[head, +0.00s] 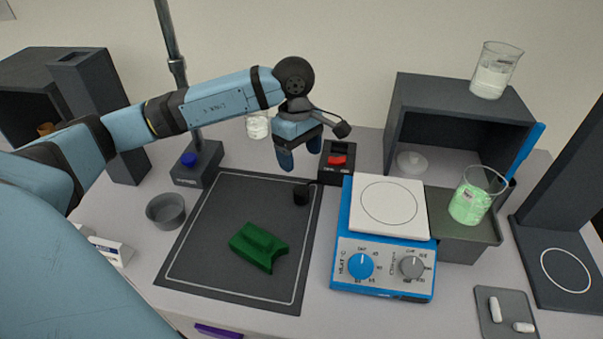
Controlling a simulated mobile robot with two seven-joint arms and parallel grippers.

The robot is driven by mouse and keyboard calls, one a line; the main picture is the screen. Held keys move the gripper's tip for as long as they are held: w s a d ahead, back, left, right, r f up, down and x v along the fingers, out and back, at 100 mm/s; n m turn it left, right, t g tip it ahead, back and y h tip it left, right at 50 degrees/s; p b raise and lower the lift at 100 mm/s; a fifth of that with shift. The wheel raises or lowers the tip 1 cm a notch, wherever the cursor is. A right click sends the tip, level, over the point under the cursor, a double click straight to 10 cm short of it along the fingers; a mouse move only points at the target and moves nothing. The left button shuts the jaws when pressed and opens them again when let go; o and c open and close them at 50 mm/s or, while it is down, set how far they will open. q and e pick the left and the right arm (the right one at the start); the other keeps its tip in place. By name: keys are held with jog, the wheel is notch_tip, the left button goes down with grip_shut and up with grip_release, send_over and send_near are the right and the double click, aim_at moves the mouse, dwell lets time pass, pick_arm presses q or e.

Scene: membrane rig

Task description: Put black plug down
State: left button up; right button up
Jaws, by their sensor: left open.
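The black plug (301,195) is a small dark cylinder on the dark mat (212,196), near the mat's right edge. My left gripper (300,157) is open, with its blue fingertips pointing down above and behind the plug. The fingers look apart from the plug and nothing shows between them. My right gripper is not in view.
A green block (259,246) lies on the mat. A blue hotplate (383,285) stands to the right, and a box with a red switch (337,161) is behind. A grey bowl (166,211) sits left of the mat. The mat's left part is clear.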

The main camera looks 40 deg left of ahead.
pick_arm(q)
jog(key=shift+a+r, duration=0.2)
jog(key=shift+r, duration=1.45)
